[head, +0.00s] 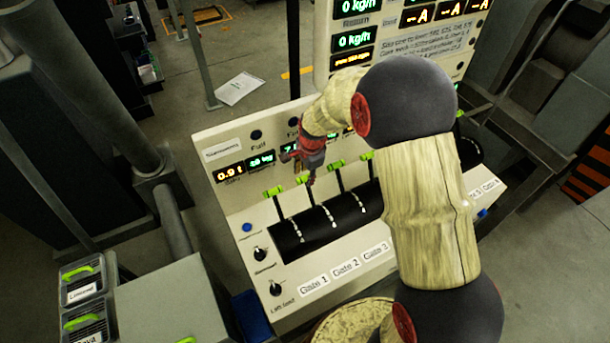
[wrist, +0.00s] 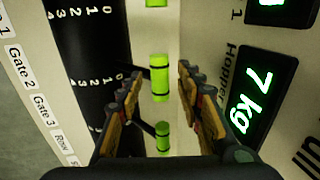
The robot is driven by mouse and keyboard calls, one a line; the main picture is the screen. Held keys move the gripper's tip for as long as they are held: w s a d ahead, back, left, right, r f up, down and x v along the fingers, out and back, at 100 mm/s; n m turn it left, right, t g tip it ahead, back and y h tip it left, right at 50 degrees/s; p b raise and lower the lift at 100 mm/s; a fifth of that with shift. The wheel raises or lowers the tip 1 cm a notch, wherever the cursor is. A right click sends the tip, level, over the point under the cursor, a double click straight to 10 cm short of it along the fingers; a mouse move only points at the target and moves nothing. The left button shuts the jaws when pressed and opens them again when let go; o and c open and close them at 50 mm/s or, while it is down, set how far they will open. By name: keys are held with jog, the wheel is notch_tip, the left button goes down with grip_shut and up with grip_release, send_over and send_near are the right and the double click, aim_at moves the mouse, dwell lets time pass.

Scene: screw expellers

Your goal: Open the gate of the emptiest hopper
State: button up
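In the head view a slanted white panel holds a row of levers with green handles, above labels Gate 1 (head: 314,285), Gate 2 (head: 346,268) and Gate 3 (head: 376,250). My gripper (head: 311,181) is over the second lever from the left, whose green handle (head: 302,179) shows beside it. In the wrist view my gripper (wrist: 161,70) is open, with a finger on each side of a green handle (wrist: 160,78); contact cannot be told. A display (wrist: 260,100) reads 7 kg beside a Hopper label whose number is hidden. The visible levers lean toward the displays, near the 0 marks.
Neighbouring green handles (head: 272,191) (head: 336,163) stand close on both sides. A display left of the 7 kg one seems to read 48 kg (head: 262,160). My arm covers the panel's right part. Small knobs (head: 276,289) are at its left edge.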

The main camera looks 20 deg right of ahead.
jog(key=shift+w+f, duration=0.1)
jog(key=shift+f, duration=0.4)
jog(key=shift+r, duration=0.1)
jog(key=c, duration=0.6)
grip_shut()
jog(key=shift+w+r, duration=0.15)
